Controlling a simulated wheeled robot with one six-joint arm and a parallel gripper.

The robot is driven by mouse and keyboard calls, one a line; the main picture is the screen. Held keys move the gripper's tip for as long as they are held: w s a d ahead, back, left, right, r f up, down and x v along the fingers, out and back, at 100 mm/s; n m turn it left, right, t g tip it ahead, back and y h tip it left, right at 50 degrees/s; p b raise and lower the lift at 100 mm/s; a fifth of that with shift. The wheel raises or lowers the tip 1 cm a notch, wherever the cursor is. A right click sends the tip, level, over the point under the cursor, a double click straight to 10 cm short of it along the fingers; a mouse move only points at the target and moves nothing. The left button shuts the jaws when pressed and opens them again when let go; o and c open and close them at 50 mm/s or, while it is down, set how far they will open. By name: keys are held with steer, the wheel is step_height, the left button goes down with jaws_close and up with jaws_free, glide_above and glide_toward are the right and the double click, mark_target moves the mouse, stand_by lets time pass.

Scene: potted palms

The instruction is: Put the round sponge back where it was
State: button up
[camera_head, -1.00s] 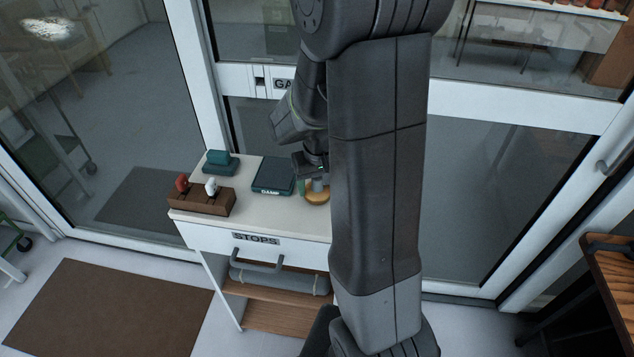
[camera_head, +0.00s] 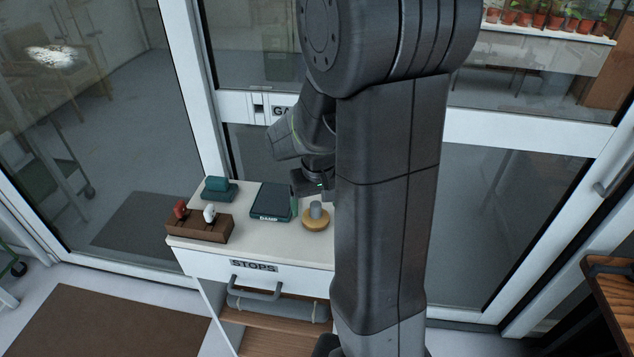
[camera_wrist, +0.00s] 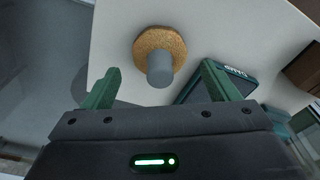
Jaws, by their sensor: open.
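The round sponge (camera_head: 316,223) is tan, with a grey upright knob. It rests on the white top of the small cabinet (camera_head: 290,250), right of a dark green tray labelled DAMP (camera_head: 270,201). In the wrist view the sponge (camera_wrist: 150,43) lies ahead of my gripper (camera_wrist: 161,72), clear of the tray (camera_wrist: 222,82). My gripper's two green fingers are spread apart with nothing held between them. In the head view my gripper is above the sponge, apart from it, and my arm partly hides it.
A brown wooden block (camera_head: 200,227) with a red and a white piece stands at the cabinet's front left. A teal block (camera_head: 216,188) sits behind it. Glass doors stand close behind the cabinet. A wooden table (camera_head: 612,280) is at the right.

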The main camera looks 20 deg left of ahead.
mark_target(318, 208)
steer(key=r, duration=0.6)
steer(key=s+r, duration=0.1)
steer(key=r, duration=0.2)
steer(key=shift+d, duration=0.4)
stand_by(0.8)
